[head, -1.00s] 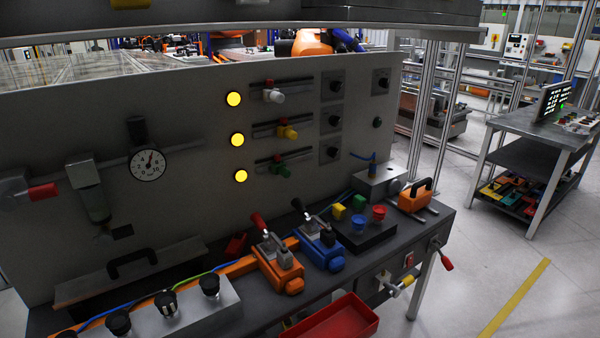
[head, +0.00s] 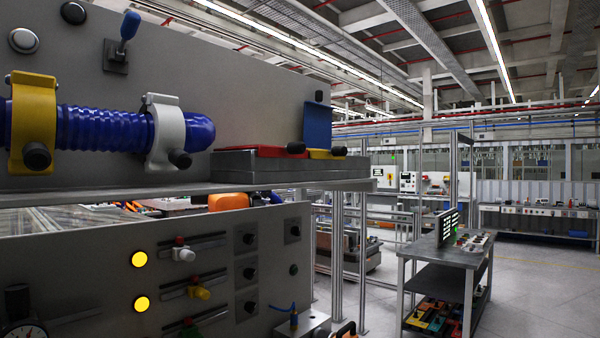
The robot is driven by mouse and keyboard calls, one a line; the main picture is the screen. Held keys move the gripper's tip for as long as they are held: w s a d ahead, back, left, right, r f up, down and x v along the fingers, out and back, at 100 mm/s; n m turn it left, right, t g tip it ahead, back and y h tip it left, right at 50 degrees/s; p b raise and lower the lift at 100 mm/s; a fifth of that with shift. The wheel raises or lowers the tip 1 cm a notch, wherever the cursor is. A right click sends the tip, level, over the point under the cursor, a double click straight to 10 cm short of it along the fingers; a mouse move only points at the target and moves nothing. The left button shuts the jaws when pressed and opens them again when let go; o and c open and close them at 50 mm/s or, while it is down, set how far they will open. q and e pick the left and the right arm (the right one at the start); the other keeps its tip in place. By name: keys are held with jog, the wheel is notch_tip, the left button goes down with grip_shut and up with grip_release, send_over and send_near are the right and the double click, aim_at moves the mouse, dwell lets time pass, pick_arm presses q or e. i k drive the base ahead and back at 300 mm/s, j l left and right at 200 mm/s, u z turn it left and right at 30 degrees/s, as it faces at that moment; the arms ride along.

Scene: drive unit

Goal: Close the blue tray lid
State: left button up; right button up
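The blue tray lid (head: 317,125) stands upright, raised open, at the right end of the upper shelf, with a small dark knob at its top. It rises behind a grey tray block (head: 240,164). Beside it on the same block lie a flat red lid (head: 262,151) and a flat yellow lid (head: 324,154), each with a dark knob. The inside of the blue lid's compartment is hidden from this angle. Neither of my grippers shows in the head view.
The shelf (head: 230,186) juts out above the lower panel (head: 90,262) with its knobs and yellow lamps. A blue corrugated hose (head: 105,128) in yellow and white clamps is at the left. A side table (head: 447,252) stands at the right, with open floor beyond.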

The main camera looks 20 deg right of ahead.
aim_at(318, 116)
jog(key=i+l+u, duration=0.1)
jog(key=l, duration=0.25)
jog(key=i+l, duration=0.25)
jog(key=l, duration=0.15)
jog(key=i+l+u, duration=0.15)
jog(key=l, duration=0.2)
jog(key=i+l, duration=0.15)
jog(key=l, duration=0.25)
jog(key=i+l+u, duration=0.15)
jog(key=l, duration=0.2)
jog(key=i+l, duration=0.15)
jog(key=l, duration=0.25)
jog(key=u, duration=0.05)
